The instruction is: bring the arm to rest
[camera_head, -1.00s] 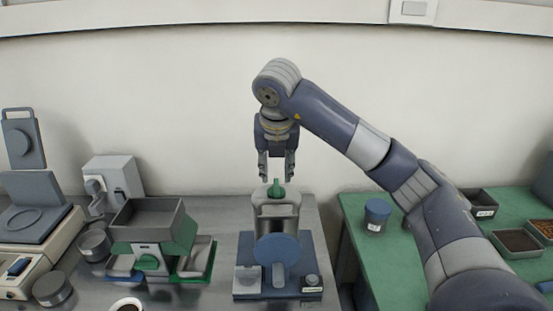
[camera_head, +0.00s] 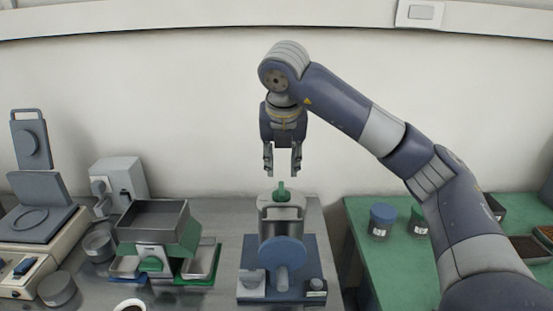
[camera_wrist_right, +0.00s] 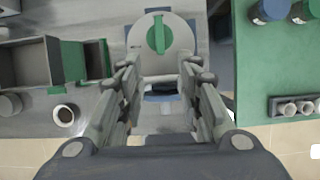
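My right gripper (camera_head: 283,172) hangs pointing down, open and empty, above the blue and grey device (camera_head: 281,228) with a green knob (camera_head: 282,191) on its lid. A gap shows between the fingertips and the knob. In the right wrist view the two fingers (camera_wrist_right: 160,85) are spread apart, and the round lid with its green knob (camera_wrist_right: 159,34) shows beyond them. My right arm reaches in from the lower right. My left gripper is in neither view.
On the left of the metal bench stand a grey tray unit on a green frame (camera_head: 160,228), round tins (camera_head: 57,289) and a beige machine (camera_head: 38,255). On the right, a green table (camera_head: 385,265) holds a blue-lidded jar (camera_head: 382,221) and several trays.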

